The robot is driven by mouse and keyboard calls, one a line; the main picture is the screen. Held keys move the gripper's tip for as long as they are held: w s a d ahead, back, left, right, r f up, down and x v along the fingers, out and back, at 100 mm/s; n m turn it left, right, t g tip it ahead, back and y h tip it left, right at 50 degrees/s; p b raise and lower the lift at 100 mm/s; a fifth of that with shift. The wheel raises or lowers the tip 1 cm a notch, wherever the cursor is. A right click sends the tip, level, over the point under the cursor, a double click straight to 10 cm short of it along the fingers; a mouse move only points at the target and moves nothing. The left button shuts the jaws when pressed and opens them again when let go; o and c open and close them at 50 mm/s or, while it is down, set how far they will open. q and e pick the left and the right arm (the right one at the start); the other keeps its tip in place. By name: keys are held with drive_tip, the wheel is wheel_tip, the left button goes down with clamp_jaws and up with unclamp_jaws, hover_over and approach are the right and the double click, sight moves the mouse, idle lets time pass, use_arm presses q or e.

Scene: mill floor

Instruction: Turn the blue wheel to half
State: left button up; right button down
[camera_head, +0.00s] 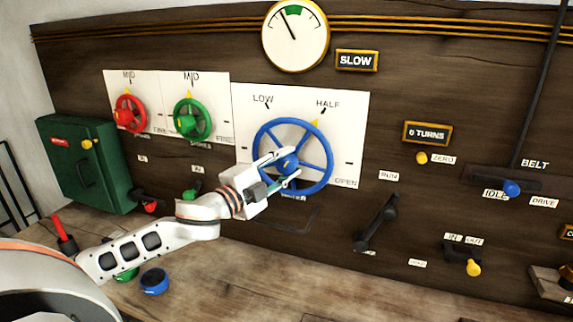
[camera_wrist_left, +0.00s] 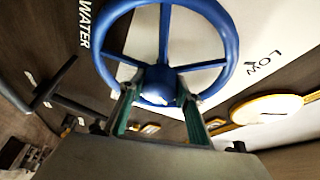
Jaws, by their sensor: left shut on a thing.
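The blue wheel (camera_head: 328,149) is mounted on a white panel (camera_head: 352,110) marked LOW, HALF and OPEN. A yellow mark at its upper right rim points toward the HALF tick. My left gripper (camera_head: 287,170) reaches in from the lower left and is shut on the wheel's middle, with its fingers on either side of the hub. In the left wrist view the two fingers (camera_wrist_left: 158,105) close on the hub, and the blue rim (camera_wrist_left: 231,45) rises around them. The exact finger contact is partly hidden. My right gripper is not in view.
A red wheel (camera_head: 139,103) and a green wheel (camera_head: 204,112) are left of the blue one. A dark lever (camera_head: 377,222) is at lower right. A blue cap (camera_head: 155,281) lies on the bench.

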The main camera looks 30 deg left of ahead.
sight(281, 168)
use_arm(q)
drive_tip(key=o, duration=1.1)
drive_tip(key=shift+s+a+f, duration=0.15)
drive_tip(key=shift+s, duration=1)
drive_tip(key=shift+s+a+f, duration=0.15)
drive_tip(key=shift+s, duration=1)
drive_tip(key=shift+s+a, duration=0.2)
drive_tip(key=shift+s, duration=1.2)
drive_tip(key=shift+s, duration=0.1)
